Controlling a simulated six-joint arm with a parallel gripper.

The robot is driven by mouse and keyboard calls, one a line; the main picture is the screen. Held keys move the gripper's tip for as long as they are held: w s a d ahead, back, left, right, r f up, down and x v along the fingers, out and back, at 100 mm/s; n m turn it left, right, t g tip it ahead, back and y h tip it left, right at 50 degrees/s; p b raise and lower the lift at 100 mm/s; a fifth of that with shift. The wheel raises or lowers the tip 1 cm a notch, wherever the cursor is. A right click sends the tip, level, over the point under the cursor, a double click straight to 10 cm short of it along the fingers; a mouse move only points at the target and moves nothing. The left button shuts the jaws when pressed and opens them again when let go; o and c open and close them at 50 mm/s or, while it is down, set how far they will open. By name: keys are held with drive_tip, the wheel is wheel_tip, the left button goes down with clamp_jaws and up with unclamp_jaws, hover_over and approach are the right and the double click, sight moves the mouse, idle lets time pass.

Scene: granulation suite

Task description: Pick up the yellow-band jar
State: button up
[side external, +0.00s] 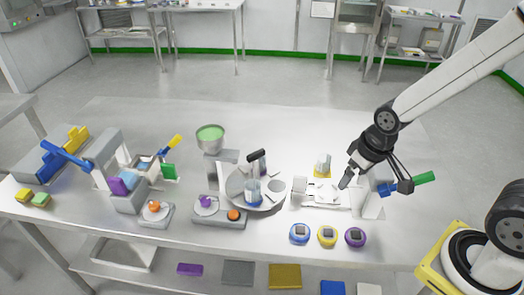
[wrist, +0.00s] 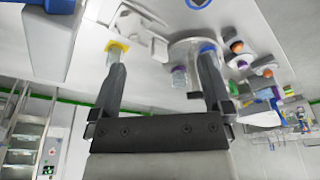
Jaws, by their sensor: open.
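The yellow-band jar (side external: 323,163) is a small clear jar with a yellow band at its base. It stands upright behind the white fixture, right of the round plate, in the side view. In the wrist view a yellow band (wrist: 118,45) shows just beyond my left-hand fingertip, partly hidden by it. I see no contact with the jar.
A blue-band jar (side external: 252,192) stands on the round grey plate (side external: 272,203) left of the white fixture (side external: 318,196). Blue, yellow and purple round devices (side external: 327,236) line the front edge. The back of the table is clear.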

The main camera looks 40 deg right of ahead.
drive_tip(key=w+d+f+m+g, duration=0.1)
drive_tip(key=w+d+f+m, duration=0.1)
drive_tip(key=w+d+m, duration=0.3)
drive_tip(key=w+d+f+m, duration=0.2)
drive_tip(key=w+m, duration=0.1)
drive_tip(key=w, duration=0.5)
drive_tip(key=m+g, duration=0.2)
drive_tip(key=m, duration=0.4)
hover_over(323, 165)
drive_tip(key=w+d, duration=0.1)
wheel_tip(323, 165, down, 8)
drive_tip(key=shift+w+d+f+m, duration=0.25)
drive_tip(key=shift+d+f+m, duration=0.15)
drive_tip(key=shift+d+m, duration=0.2)
drive_tip(key=shift+f, duration=1.3)
drive_tip(key=shift+f, duration=0.15)
drive_tip(key=shift+s+a+f, duration=0.1)
drive_tip(key=shift+f, duration=2.35)
